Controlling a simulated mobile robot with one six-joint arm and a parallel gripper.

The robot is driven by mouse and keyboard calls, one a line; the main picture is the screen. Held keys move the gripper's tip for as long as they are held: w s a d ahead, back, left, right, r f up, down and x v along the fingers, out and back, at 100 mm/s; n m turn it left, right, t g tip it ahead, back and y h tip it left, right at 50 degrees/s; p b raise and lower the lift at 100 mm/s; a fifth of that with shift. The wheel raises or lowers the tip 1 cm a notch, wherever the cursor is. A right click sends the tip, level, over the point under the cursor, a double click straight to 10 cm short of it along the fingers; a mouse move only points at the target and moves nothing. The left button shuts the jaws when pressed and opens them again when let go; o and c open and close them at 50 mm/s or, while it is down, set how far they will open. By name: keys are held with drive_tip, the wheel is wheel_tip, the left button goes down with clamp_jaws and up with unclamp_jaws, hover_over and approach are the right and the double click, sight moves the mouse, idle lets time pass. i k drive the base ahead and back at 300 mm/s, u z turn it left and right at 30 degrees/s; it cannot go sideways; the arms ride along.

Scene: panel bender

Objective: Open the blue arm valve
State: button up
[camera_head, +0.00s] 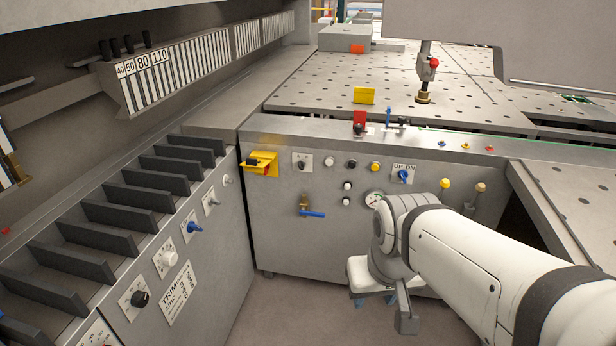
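The blue arm valve (313,214) is on the front of the grey control panel, left of the pressure gauge. It has a brass body (304,203) and a blue lever that points right, roughly level. My white arm reaches in from the lower right. My gripper (383,300) hangs low in front of the panel, to the right of the valve and below it, apart from it. Its fingers are partly hidden and small, so I cannot tell whether it is open or shut.
The panel (270,225) also carries a yellow switch (260,163), several knobs and buttons, a gauge (374,199) and a blue UP/DN selector (403,175). A slotted console (150,262) stands at the left. The floor (290,305) before the panel looks clear.

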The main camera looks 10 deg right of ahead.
sight(302, 212)
drive_tip(key=z, duration=0.1)
drive_tip(key=i, duration=1.55)
drive_tip(key=u, duration=0.55)
drive_tip(key=k, duration=0.8)
drive_tip(key=u, duration=0.2)
drive_tip(key=i, duration=0.9)
drive_tip(key=z, duration=0.1)
